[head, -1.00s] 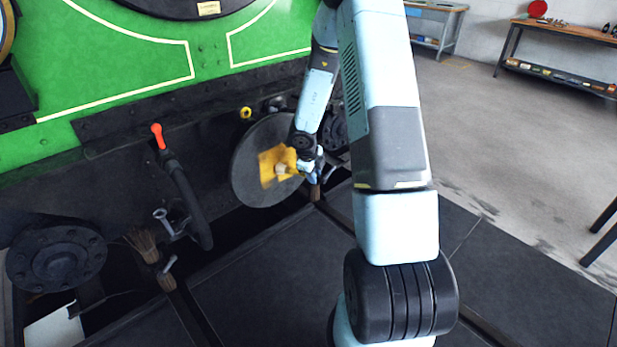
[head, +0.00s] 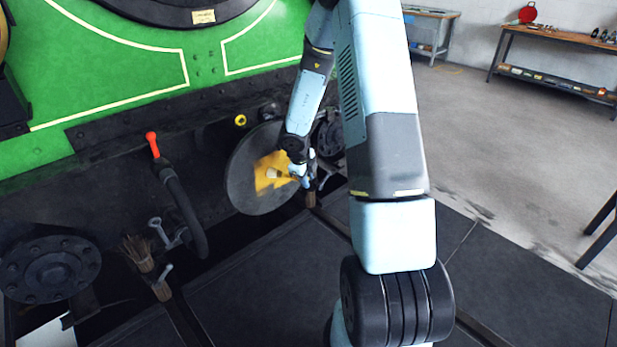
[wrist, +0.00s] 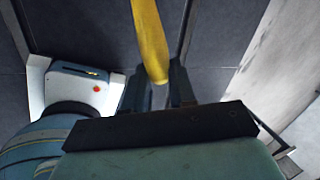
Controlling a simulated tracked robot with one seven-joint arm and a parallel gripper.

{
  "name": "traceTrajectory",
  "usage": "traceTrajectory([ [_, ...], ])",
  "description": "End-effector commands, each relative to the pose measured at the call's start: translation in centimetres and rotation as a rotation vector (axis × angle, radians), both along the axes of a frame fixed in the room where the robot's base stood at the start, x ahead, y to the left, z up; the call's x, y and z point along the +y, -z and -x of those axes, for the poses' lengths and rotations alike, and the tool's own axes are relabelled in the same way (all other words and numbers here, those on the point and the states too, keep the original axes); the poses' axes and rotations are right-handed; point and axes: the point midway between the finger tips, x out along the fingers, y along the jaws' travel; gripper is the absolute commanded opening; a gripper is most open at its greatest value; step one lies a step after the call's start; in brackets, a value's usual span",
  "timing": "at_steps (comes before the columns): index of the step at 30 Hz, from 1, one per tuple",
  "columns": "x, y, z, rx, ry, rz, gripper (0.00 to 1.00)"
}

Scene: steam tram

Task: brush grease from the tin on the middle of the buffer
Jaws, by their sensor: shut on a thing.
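The buffer (head: 240,180) is a large dark round disc in the middle of the head view, with a yellow grease patch (head: 264,184) on its face, about the middle and to the right. My gripper (head: 303,176) is just right of the patch, in front of the disc. In the wrist view my gripper (wrist: 157,95) is shut on the yellow handle (wrist: 149,35) of the brush. The brush's pale end (head: 272,174) shows against the patch; I cannot tell whether it touches the disc. The tin is not seen in either view.
A hose with an orange handle (head: 152,142) hangs left of the buffer. A wooden bench (head: 560,40) is far right. Open floor lies between.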

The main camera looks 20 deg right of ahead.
Motion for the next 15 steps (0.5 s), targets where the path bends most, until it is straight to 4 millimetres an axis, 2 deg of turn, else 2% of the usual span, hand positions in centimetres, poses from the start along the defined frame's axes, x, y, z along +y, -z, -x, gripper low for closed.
traceTrajectory([
  [7,1.6,0.0,0.6,0.001,-0.003,0.0,0.0],
  [15,2.2,0.0,0.8,0.001,-0.001,0.001,0.0],
])
